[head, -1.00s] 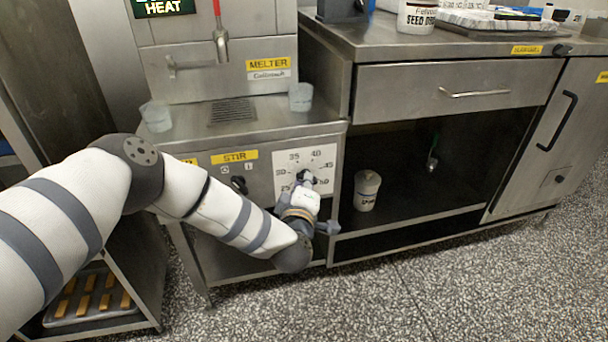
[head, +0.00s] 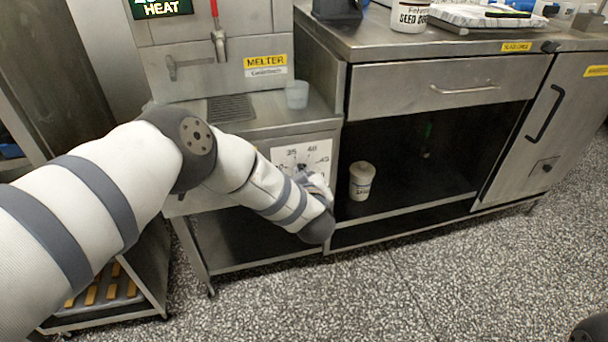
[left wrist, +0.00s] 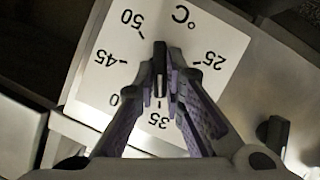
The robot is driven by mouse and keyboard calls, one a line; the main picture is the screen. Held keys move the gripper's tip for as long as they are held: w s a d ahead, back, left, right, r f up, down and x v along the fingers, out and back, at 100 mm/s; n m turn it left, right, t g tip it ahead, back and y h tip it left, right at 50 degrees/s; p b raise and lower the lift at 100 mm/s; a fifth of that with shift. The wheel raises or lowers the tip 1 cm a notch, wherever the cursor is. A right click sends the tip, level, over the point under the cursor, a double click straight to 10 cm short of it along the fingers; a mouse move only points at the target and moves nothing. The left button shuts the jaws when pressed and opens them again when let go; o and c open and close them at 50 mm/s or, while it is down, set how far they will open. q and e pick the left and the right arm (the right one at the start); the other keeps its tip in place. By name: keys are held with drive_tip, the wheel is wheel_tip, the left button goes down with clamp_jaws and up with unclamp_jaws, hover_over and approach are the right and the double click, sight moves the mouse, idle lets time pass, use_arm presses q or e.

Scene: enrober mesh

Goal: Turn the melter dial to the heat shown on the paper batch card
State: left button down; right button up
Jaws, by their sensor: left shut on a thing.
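The melter (head: 215,62) is the steel machine at the left in the head view. Its white dial plate (head: 315,150) on the front is partly hidden by my left arm. In the left wrist view the plate (left wrist: 200,35) appears turned, with 25, 35, 45, 50 and °C readable; fingers cover other marks. The black dial knob (left wrist: 160,62) sits between the fingertips of my left gripper (left wrist: 162,72), which is shut on it. The knob's white line lies on the side toward 35. In the head view my left gripper (head: 318,184) is at the plate. I cannot make out a batch card.
A clear cup (head: 297,94) stands on the melter's ledge. A white tub (head: 361,181) sits on the open shelf to the right. A second black knob (left wrist: 273,133) is near the gripper. A rack with bars (head: 108,290) stands lower left. The floor in front is clear.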

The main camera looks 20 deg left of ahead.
idle(0.5)
use_arm(q)
drive_tip(key=c, duration=1.7)
unclamp_jaws()
drive_tip(key=v, duration=1.2)
drive_tip(key=shift+d, duration=0.1)
